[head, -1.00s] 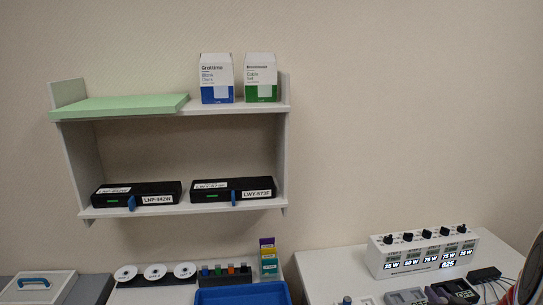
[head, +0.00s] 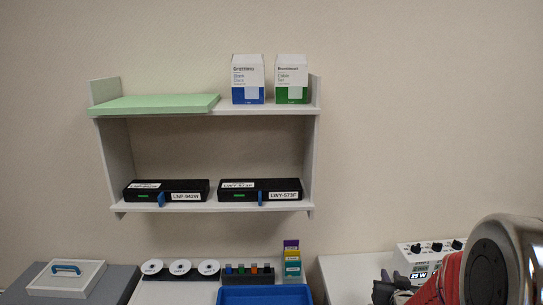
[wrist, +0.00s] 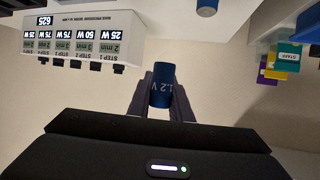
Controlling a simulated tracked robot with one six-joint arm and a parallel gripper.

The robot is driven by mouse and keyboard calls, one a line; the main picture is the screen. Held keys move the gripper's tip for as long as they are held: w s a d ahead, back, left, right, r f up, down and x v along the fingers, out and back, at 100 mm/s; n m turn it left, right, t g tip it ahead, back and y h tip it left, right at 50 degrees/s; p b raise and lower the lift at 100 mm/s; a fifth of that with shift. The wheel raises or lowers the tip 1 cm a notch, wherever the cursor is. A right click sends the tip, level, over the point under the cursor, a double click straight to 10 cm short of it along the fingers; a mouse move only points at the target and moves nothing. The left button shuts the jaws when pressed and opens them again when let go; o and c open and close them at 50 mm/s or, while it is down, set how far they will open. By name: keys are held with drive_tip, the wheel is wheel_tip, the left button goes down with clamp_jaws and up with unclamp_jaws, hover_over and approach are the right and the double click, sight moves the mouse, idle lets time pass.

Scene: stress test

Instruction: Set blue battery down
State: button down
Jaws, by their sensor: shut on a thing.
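The wrist picture appears upside down. In the head view, my gripper (head: 390,288) is a dark shape at the lower right, over the right-hand white table (head: 345,275); the battery cannot be made out there. Another blue cylinder (wrist: 207,7) stands at the top edge of the wrist view, apart from my gripper.
A white box with knobs and watt labels (wrist: 80,38) stands near my gripper; it also shows in the head view (head: 420,257). A blue tray (head: 265,295), white discs (head: 181,267) and coloured boxes (head: 291,262) are to the left. A shelf (head: 210,110) hangs above.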

drive_tip(key=w+a+r+n+y, duration=0.1)
drive_tip(key=w+a+n+y, duration=0.2)
drive_tip(key=a, duration=1.5)
drive_tip(key=shift+w+a+t, duration=0.15)
drive_tip(key=shift+a+t, duration=0.15)
drive_tip(key=shift+a, duration=0.1)
drive_tip(key=shift+r, duration=0.1)
drive_tip(key=s+f, duration=0.5)
drive_tip(key=f, duration=0.1)
drive_tip(key=shift+f, duration=0.15)
